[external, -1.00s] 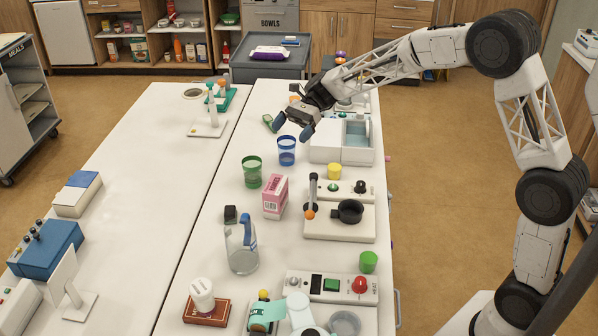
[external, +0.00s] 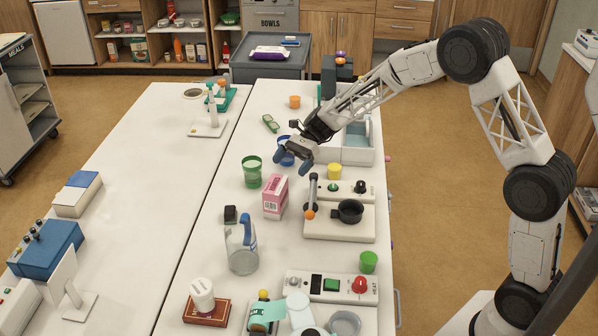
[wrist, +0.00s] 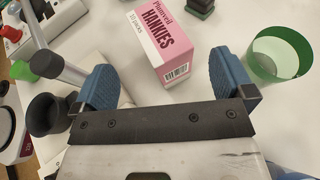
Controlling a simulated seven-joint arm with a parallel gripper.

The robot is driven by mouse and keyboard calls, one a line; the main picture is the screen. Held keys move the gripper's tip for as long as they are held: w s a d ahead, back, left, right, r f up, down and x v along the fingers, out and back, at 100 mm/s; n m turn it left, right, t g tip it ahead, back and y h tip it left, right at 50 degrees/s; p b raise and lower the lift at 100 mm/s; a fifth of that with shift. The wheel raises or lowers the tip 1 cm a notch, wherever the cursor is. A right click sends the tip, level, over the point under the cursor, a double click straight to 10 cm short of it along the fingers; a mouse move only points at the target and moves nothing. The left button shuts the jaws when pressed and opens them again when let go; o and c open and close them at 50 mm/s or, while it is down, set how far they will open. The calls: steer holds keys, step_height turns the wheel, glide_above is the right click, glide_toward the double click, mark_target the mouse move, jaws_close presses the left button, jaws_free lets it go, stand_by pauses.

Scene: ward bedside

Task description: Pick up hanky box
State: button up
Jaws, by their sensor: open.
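The hanky box (external: 275,197) is a pink and white carton standing upright on the white table. In the wrist view the hanky box (wrist: 160,45) reads "HANKIES" and lies ahead of the fingers, roughly between their lines. My gripper (external: 292,163) is above the table, just beyond the box in the external view, with its blue-padded fingers spread. In the wrist view my gripper (wrist: 160,88) is open and empty, apart from the box.
A green cup (external: 252,172) stands left of the box, and a blue cup (external: 286,150) is partly hidden by my gripper. A device with a lever and black cup (external: 350,212) stands right of the box. A clear jug (external: 242,252) stands nearer the camera.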

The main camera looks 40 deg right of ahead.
mark_target(276, 182)
steer(key=shift+x, duration=1.1)
steer(key=shift+f, duration=0.1)
steer(key=shift+x, duration=2.55)
steer(key=shift+c, duration=0.2)
steer(key=c, duration=1.5)
steer(key=shift+r, duration=4.95)
